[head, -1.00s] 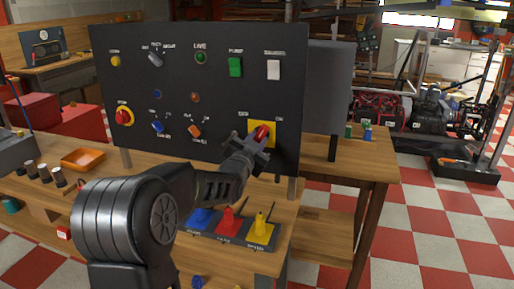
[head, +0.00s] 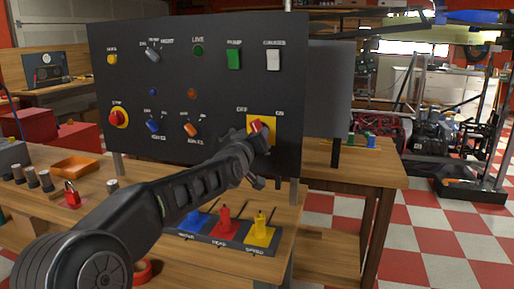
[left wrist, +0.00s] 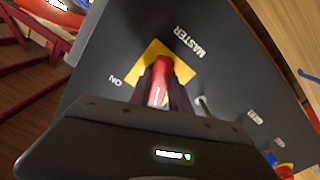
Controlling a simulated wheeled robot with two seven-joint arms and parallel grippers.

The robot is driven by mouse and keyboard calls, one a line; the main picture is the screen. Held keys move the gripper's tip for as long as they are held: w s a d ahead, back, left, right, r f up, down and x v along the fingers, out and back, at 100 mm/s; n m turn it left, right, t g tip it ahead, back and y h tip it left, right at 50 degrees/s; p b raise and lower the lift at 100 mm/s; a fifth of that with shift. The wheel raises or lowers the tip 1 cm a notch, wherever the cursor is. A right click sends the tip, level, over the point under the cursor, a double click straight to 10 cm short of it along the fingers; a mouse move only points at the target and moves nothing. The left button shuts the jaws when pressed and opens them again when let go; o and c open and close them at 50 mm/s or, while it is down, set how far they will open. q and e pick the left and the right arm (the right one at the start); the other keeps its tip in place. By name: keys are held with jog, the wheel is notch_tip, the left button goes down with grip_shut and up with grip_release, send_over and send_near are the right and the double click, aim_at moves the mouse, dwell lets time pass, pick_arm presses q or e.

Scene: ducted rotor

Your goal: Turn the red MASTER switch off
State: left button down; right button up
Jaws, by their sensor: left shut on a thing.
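The red MASTER switch (head: 256,126) sits on a yellow plate (head: 269,122) at the lower right of the black panel (head: 215,80). OFF is printed at the plate's upper left and ON at its upper right. In the head view the visible tip of the red handle leans up and left, toward OFF. My left gripper (head: 259,142) is at the switch and partly covers it. In the left wrist view its fingers are closed on the red handle (left wrist: 159,80), with the yellow plate (left wrist: 180,68) behind. My right gripper is not in view.
The panel also carries a green PUMP switch (head: 234,59), a white switch (head: 273,60), a red STOP knob (head: 119,118), and blue (head: 152,125) and orange (head: 191,129) knobs. Blue, red and yellow pieces stand on the bench below. A red padlock (head: 71,198) lies at the left.

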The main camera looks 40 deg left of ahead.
pick_arm(q)
jog(key=n+b, duration=0.2)
jog(key=n, duration=0.1)
jog(key=shift+n, duration=0.4)
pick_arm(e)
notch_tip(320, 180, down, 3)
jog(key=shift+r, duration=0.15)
pick_arm(q)
jog(key=c, duration=1.2)
grip_release()
jog(key=p+v, duration=0.2)
jog(key=v, duration=0.5)
jog(key=shift+s+d, duration=0.15)
jog(key=shift+s, duration=0.2)
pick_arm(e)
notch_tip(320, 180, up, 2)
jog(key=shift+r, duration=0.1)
